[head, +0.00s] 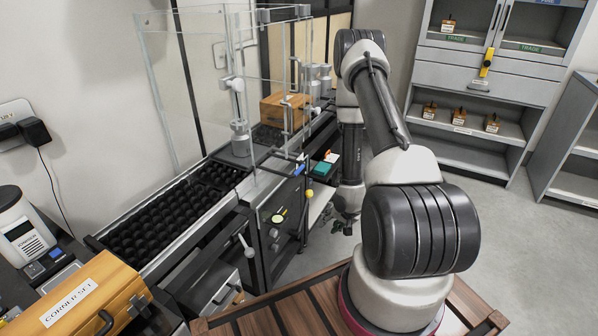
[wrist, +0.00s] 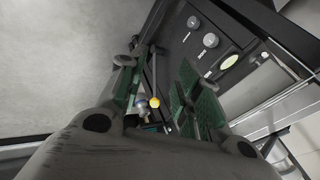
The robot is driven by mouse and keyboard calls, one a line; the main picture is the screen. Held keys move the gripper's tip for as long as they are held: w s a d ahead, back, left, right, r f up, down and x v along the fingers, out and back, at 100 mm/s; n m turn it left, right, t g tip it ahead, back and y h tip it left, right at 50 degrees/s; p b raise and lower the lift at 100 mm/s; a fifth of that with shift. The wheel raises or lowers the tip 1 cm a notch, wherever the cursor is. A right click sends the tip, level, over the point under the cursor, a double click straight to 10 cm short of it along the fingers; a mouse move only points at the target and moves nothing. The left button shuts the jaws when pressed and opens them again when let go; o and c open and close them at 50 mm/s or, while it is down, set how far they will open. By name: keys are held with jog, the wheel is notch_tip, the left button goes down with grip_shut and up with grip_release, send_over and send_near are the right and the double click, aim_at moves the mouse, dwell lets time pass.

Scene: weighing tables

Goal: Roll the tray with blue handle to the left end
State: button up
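A small blue handle (head: 299,166) shows at the front edge of the glass-walled section of the conveyor (head: 190,240). I cannot make out the tray it belongs to. A wooden box (head: 284,109) sits farther back on the line, behind the glass. No object appears held.
The ball-topped conveyor bed is empty at the near left. Glass panels (head: 160,95) rise around the middle section. A wooden "CORNER SET" case (head: 85,295) stands at the near left. Shelves (head: 465,140) stand at the back right. Grey floor (head: 510,250) is clear at the right.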

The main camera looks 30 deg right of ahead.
jog(key=w+a+r+m+t, duration=0.1)
jog(key=w+m+t, duration=0.1)
jog(key=w+t, duration=0.15)
jog(key=m+t+y, duration=0.2)
jog(key=m+t, duration=0.2)
jog(key=t, duration=0.2)
send_near(299, 169)
jog(key=w, duration=0.3)
jog(key=x, duration=0.5)
jog(key=f+x, duration=0.1)
jog(key=x, duration=0.1)
jog(key=shift+a+f, duration=0.1)
jog(key=shift+a, duration=0.2)
jog(key=shift+c, duration=0.2)
grip_shut()
